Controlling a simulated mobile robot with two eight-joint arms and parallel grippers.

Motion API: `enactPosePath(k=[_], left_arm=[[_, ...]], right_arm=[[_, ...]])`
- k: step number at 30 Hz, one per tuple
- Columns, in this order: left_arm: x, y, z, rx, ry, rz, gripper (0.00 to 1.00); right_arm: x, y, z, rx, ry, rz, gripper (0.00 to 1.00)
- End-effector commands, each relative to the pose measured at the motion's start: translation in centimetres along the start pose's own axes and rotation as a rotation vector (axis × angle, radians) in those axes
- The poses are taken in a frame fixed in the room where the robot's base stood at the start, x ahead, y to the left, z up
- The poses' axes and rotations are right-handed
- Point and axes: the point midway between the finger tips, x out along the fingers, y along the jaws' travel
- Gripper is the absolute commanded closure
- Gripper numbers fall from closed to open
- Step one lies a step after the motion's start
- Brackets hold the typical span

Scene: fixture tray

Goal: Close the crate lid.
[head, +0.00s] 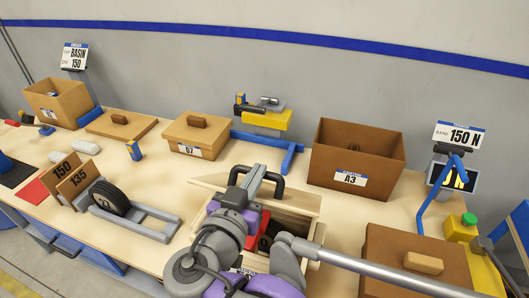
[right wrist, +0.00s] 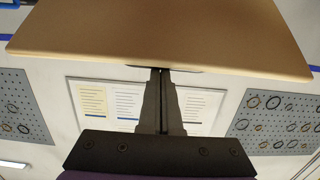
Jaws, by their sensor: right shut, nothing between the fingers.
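The light wooden crate (head: 314,232) stands open near the front middle of the table. Its pale lid (head: 302,201) is raised at the back, with a black handle (head: 272,181) on it. Dark and red contents show partly inside the crate. My right gripper (head: 257,174) is over the crate, with its fingertips close to the handle; I cannot tell whether they touch it. In the right wrist view the fingers (right wrist: 162,72) are shut and empty, with their tips by the lower edge of a tan board (right wrist: 160,35). My right arm hides much of the crate. My left gripper is not in view.
A brown box marked A3 (head: 330,165) stands behind to the right, and a lidded box (head: 387,245) at the front right. A lidded box marked 67 (head: 198,140) stands behind to the left. A wheel on a grey stand (head: 112,199) is to the left.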

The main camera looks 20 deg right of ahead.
Motion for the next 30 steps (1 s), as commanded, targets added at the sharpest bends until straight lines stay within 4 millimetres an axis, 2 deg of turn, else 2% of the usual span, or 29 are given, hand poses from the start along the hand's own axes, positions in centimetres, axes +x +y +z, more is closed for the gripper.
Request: enactPosePath(k=[1,9,15,19,30], left_arm=[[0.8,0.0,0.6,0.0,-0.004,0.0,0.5],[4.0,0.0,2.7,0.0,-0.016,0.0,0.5],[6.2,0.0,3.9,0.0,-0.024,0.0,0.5],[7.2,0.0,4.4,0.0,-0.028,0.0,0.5],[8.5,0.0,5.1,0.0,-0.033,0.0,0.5]], right_arm=[[-0.8,-0.1,1.4,-0.001,0.04,-0.004,1.0],[-3.7,-0.1,5.5,-0.003,0.29,0.004,1.0],[-5.1,-0.1,8.2,-0.005,0.449,0.007,1.0],[-5.6,-0.1,9.5,-0.006,0.529,0.009,1.0],[-6.2,-0.1,11.4,-0.006,0.526,0.008,1.0]])
